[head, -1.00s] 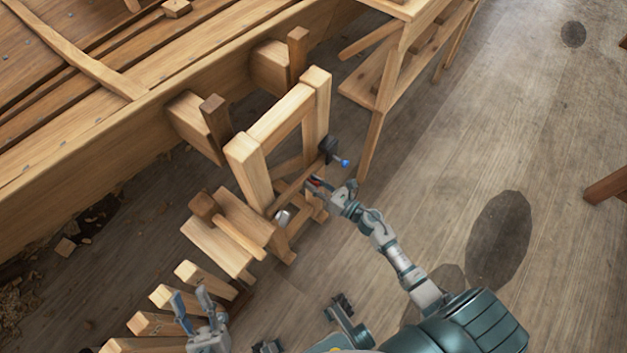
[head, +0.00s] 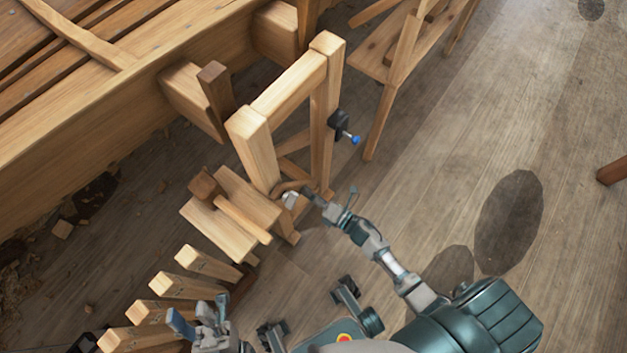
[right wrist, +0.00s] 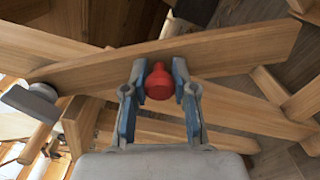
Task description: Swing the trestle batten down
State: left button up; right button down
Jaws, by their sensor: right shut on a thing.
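The trestle (head: 252,150) is a tall wooden frame beside the hull. The batten (right wrist: 225,50) is a wooden strip that crosses the right wrist view, slanting slightly up to the right. A red knob (right wrist: 158,83) stands at its lower edge. My right gripper (right wrist: 158,90) is shut on the knob, one finger on each side. In the head view my right gripper (head: 312,196) is low at the trestle's foot, where the batten is mostly hidden. My left gripper (head: 197,310) looks open and empty at the lower left, beside wooden blocks.
A black clamp (head: 340,122) with a blue end sits on the trestle's right post. A wooden bench (head: 385,62) stands behind. Several upright blocks (head: 185,285) stand at lower left. The hull (head: 100,105) fills the upper left. Floor to the right is mostly clear.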

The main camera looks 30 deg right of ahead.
jog(key=shift+s+a+f+m+p, duration=0.15)
jog(key=shift+s+a+f+m, duration=0.35)
jog(key=shift+a+m, duration=0.6)
jog(key=shift+s+a+f+m+p, duration=0.1)
jog(key=shift+s+a+f+m, duration=0.4)
jog(key=shift+a+m, duration=0.6)
jog(key=shift+s+a+f+m+p, duration=0.15)
jog(key=shift+s+a+f+m, duration=0.35)
jog(key=shift+a+m, duration=0.6)
jog(key=shift+s+a, duration=0.1)
jog(key=shift+a, duration=0.05)
jog(key=c, duration=0.9)
grip_release()
jog(key=shift+r, duration=0.2)
jog(key=v, duration=1.1)
jog(key=shift+s+f, duration=0.1)
jog(key=shift+s, duration=0.3)
